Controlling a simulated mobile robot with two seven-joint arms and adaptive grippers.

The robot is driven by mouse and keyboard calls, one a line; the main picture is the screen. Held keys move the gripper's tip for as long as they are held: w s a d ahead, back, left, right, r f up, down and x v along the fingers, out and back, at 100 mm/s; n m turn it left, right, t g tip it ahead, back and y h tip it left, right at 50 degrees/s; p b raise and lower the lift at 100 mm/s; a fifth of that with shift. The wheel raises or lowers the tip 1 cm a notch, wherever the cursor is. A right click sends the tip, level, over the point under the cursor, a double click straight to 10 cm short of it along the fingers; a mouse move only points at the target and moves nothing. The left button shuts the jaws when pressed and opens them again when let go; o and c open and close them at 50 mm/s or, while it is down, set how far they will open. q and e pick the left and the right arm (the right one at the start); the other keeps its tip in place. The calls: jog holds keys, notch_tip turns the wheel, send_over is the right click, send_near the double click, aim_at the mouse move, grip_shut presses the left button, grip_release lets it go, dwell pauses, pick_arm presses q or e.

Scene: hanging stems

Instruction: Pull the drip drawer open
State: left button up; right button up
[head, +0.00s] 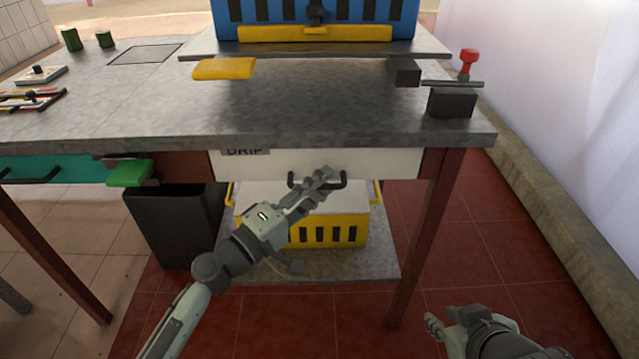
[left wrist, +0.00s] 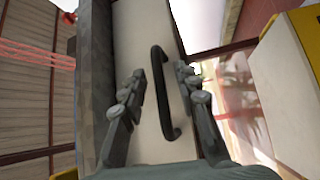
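The drip drawer (head: 395,163) is a white front under the grey table top, with a "DRIP" label partly visible at its left. It looks closed, flush below the top. Its dark bar handle (head: 340,182) is partly hidden behind my left gripper (head: 318,184). In the left wrist view the handle (left wrist: 160,90) stands between the two spread fingers of my left gripper (left wrist: 160,92), with gaps showing on both sides. My right gripper (head: 441,318) is low at the lower right, away from the table; its finger opening is not clear.
A yellow crate with dark slots (head: 330,232) sits on a low shelf under the drawer. A black bin (head: 175,225) and a green tab (head: 130,173) are to the left. A red-knobbed clamp (head: 468,62) stands on the table's right. Red floor is free at the right.

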pick_arm(q)
jog(key=shift+c, duration=0.5)
grip_shut()
